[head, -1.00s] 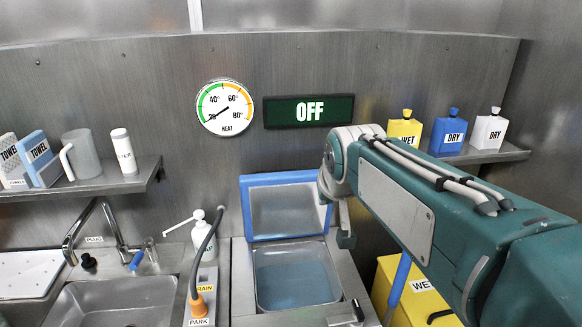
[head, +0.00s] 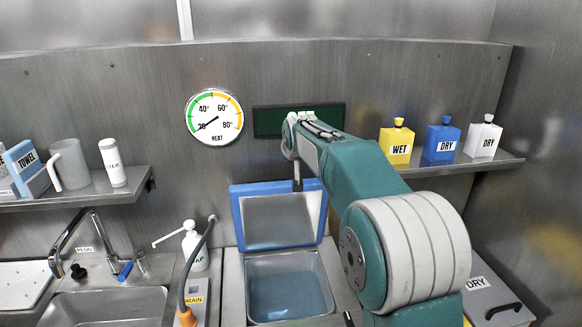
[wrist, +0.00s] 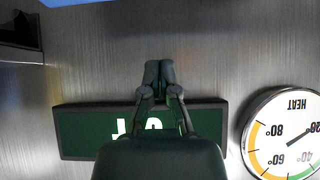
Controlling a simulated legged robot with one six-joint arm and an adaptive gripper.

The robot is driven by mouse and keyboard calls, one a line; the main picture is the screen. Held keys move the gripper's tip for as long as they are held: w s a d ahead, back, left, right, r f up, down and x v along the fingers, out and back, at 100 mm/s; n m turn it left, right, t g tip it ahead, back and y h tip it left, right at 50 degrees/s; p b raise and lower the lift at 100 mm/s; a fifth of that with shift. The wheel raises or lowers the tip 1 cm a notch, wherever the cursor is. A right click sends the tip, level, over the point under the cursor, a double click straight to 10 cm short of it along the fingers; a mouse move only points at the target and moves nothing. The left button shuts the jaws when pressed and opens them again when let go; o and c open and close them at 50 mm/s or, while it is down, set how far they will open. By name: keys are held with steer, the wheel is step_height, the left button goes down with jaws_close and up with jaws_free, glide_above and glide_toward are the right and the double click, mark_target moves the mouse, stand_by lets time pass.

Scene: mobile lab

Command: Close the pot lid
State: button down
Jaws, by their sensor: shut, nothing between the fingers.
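The pot (head: 288,290) is a square metal basin holding bluish liquid, set into the counter in the head view. Its blue-rimmed lid (head: 280,222) stands open, tilted up at the pot's back edge. My gripper (wrist: 159,70) is shut and empty in the wrist view, in front of the wall and the green display. In the head view my arm reaches forward over the pot's right side. The gripper's end there is near the lid's top right edge, partly hidden by the arm; I cannot tell whether it touches the lid.
A heat dial (head: 214,116) and the display (head: 262,121) are on the back wall. A soap pump (head: 195,248) and a hose (head: 197,262) stand left of the pot. A right shelf (head: 490,161) holds yellow, blue and white bottles. A sink (head: 110,307) is at lower left.

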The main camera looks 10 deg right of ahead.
mark_target(284, 169)
steer(key=x, duration=0.8)
steer(key=shift+w+a+f, duration=0.3)
steer(key=shift+s, duration=0.7)
steer(key=shift+s+a+f, duration=0.1)
steer(key=shift+s+f, duration=0.05)
steer(key=shift+s, duration=0.55)
steer(key=shift+s+a+f, duration=0.1)
steer(key=shift+s, duration=0.55)
